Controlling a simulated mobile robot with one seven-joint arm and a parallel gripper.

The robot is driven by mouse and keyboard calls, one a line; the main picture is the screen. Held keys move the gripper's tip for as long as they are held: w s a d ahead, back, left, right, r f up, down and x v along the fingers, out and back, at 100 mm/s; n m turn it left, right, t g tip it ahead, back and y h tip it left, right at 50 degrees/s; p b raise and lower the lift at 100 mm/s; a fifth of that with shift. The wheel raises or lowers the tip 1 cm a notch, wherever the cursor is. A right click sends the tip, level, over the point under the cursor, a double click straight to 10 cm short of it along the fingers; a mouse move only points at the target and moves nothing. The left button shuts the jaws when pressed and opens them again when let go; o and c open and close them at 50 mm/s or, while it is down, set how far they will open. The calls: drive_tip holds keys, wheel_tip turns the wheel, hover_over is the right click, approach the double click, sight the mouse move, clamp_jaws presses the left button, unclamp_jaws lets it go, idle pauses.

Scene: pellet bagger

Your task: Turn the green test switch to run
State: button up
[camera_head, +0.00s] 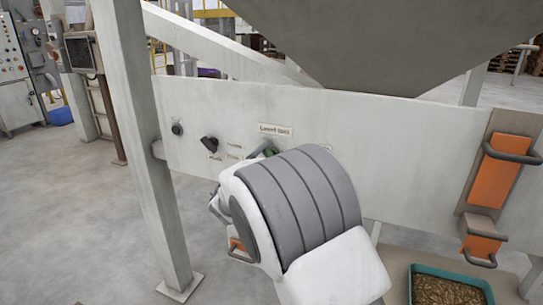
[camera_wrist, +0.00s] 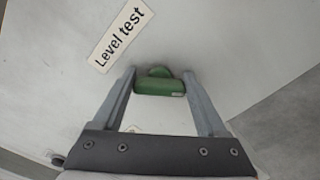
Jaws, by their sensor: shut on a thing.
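The green test switch (camera_wrist: 160,87) is on the pale panel, just below the "Level test" label (camera_wrist: 121,33) in the wrist view. My gripper (camera_wrist: 160,88) is shut on its green handle, with one finger at each end of it. In the head view a bit of the green switch (camera_head: 270,151) shows behind my wrist, below the label (camera_head: 274,130). My arm hides most of the switch and my fingertips there. Markings around the switch are too small or hidden to read.
A black knob (camera_head: 177,129) and a black lever switch (camera_head: 210,143) sit on the panel (camera_head: 215,100) to the left. A grey post (camera_head: 150,150) stands at left. Orange handled parts (camera_head: 491,177) are at right, above a teal tray (camera_head: 450,275) of pellets.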

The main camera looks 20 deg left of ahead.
drive_tip(key=n+p, duration=0.1)
drive_tip(key=n, duration=0.1)
drive_tip(key=n+p, duration=0.3)
drive_tip(key=shift+a+r+n, duration=0.15)
drive_tip(key=shift+r+n, duration=0.1)
drive_tip(key=shift+n, duration=0.05)
drive_tip(key=n+p, duration=0.2)
drive_tip(key=n, duration=0.1)
drive_tip(key=shift+a+f+n+p, duration=0.1)
drive_tip(key=shift+n+p, duration=0.7)
drive_tip(key=shift+p, duration=0.1)
drive_tip(key=shift+f, duration=0.1)
drive_tip(key=o, duration=1.3)
drive_tip(key=shift+s, duration=0.1)
drive_tip(key=s+a+p, duration=0.1)
drive_tip(key=s+p, duration=0.1)
drive_tip(key=s, duration=1.5)
drive_tip(key=shift+s+a, duration=0.15)
